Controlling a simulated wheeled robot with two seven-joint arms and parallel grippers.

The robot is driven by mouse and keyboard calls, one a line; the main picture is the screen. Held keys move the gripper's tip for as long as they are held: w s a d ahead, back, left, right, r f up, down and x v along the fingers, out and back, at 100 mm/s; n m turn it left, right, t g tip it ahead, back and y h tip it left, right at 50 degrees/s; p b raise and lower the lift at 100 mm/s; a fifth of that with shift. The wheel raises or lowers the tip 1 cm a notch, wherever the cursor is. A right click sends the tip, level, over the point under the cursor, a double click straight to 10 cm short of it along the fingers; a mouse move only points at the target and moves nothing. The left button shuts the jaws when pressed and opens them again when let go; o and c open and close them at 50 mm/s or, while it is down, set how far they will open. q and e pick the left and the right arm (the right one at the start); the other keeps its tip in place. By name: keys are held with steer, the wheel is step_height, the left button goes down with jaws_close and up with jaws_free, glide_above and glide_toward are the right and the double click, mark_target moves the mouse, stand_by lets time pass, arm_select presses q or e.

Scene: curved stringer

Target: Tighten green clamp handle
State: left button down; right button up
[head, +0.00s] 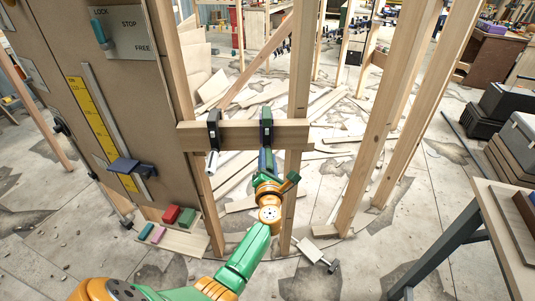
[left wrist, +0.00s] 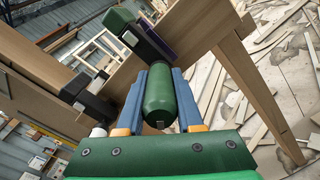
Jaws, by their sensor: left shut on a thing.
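The clamp (head: 266,131) with the green handle sits on the right part of a horizontal wooden board, by an upright post. Its dark bar and pad also show in the left wrist view (left wrist: 150,42). My left gripper (head: 266,163) reaches up from below, in line with this clamp. In the left wrist view, the green handle (left wrist: 160,96) lies between the two blue fingers of my left gripper (left wrist: 158,100), which are shut on it. In the head view the gripper mostly hides the handle. My right gripper is not in view.
A second dark clamp (head: 213,131) with a pale handle grips the board (head: 240,136) to the left. A panel with a yellow scale (head: 97,118) stands at left. Wooden posts (head: 388,120) rise at right. A table (head: 510,235) stands at lower right. Loose planks litter the floor.

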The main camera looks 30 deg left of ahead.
arm_select(q)
steer(key=m+p, duration=0.2)
steer(key=m, duration=0.4)
steer(key=shift+r, duration=0.1)
steer(key=m+p, duration=0.1)
steer(key=m, duration=0.3)
steer(key=shift+p, duration=0.35)
steer(key=m+p, duration=0.1)
steer(key=m, duration=0.2)
steer(key=shift+m, duration=0.4)
steer(key=m, duration=0.3)
steer(key=shift+m+p, duration=0.3)
steer(key=shift+p, duration=0.1)
steer(key=m, duration=0.3)
steer(key=shift+m+p, duration=0.3)
steer(key=m, duration=0.3)
steer(key=shift+m+p, duration=0.35)
steer(key=shift+m, duration=1.75)
